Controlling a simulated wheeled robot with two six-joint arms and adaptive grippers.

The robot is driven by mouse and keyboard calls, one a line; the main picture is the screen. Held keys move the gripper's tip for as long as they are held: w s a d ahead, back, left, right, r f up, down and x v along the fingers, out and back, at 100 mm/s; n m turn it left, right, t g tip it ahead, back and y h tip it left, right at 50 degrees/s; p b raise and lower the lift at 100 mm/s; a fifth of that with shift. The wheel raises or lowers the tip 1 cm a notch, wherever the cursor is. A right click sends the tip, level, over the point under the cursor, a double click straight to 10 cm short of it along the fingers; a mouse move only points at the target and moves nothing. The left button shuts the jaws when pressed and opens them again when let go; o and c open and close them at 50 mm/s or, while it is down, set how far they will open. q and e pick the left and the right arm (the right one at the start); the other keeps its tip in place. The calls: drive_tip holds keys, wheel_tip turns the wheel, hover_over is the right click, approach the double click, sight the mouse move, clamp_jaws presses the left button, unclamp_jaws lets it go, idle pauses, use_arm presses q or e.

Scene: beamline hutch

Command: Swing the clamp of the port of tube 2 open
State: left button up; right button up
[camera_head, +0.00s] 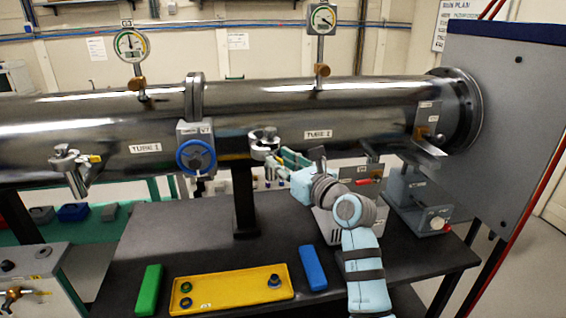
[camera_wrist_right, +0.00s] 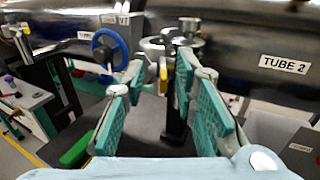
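The port of tube 2, with its metal clamp (camera_head: 264,142), sits on the front of the steel tube, left of the TUBE 2 label (camera_head: 318,134). In the right wrist view the clamp (camera_wrist_right: 160,46) is just ahead of the fingertips, and its yellow-tipped lever (camera_wrist_right: 163,76) shows between them. My right gripper (camera_head: 284,158) is open beside the clamp; its teal fingers (camera_wrist_right: 160,82) stand apart on either side of the lever. I cannot tell whether a finger touches it. In the head view my gripper hides the lever. My left gripper is not in view.
A blue handwheel valve (camera_head: 196,157) is left of the clamp. Tube 1's port (camera_head: 70,160) is farther left. Below, the dark bench carries a yellow tray (camera_head: 230,291) with rings, a green block (camera_head: 148,290) and a blue block (camera_head: 312,267). A grey cabinet (camera_head: 510,120) stands right.

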drive_tip(key=v, duration=1.2)
